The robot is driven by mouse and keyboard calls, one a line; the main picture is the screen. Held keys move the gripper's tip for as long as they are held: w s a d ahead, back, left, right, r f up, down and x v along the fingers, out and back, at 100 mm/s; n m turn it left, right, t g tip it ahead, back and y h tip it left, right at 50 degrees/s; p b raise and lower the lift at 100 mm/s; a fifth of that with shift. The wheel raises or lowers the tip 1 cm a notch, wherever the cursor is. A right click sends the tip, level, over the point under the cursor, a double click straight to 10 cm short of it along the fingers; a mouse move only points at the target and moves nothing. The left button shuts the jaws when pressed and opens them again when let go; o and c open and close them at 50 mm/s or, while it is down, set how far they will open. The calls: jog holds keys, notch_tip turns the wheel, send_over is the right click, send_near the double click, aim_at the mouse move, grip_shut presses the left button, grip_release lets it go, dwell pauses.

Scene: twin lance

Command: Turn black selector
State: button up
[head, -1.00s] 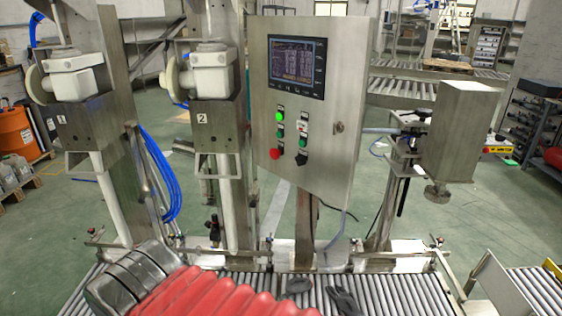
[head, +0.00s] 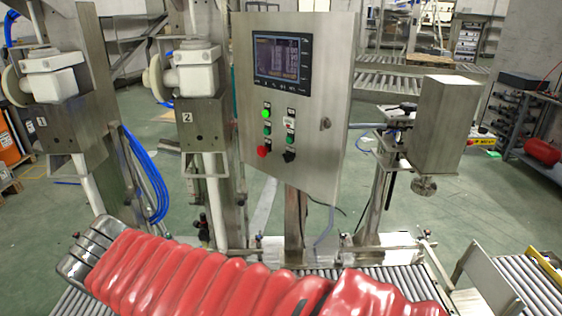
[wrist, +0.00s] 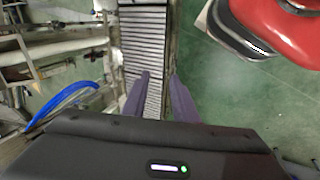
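The black selector (head: 289,156) is a small dark knob at the lower right of the button group on the steel control panel (head: 338,95), in the head view. A red mushroom button (head: 263,152) sits to its left. In the wrist view my gripper (wrist: 160,80) shows two purple-grey fingers, apart, with nothing between them. They point over a roller conveyor. The selector is not in the wrist view. In the head view my red-sleeved arm crosses the bottom of the picture, and my gripper cannot be seen there.
A lit green button (head: 266,114) and other small controls are above the selector, under a screen (head: 283,60). A steel box (head: 442,125) stands right of the panel. Blue hoses (head: 150,180) hang at the left. The roller conveyor (wrist: 145,45) runs below.

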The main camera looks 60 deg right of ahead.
jog(key=d+n+g+h, duration=0.3)
jog(key=d+n, duration=0.1)
jog(key=d, duration=0.6)
jog(key=n+g+h, duration=0.5)
jog(key=n+h, duration=0.5)
jog(key=n, duration=0.5)
send_near(284, 159)
jog(key=v, duration=0.5)
jog(key=shift+s+a+f, duration=0.1)
jog(key=shift+a, duration=0.05)
jog(key=x, duration=1.3)
jog(key=shift+d, duration=0.45)
jog(key=shift+c, duration=0.2)
grip_shut()
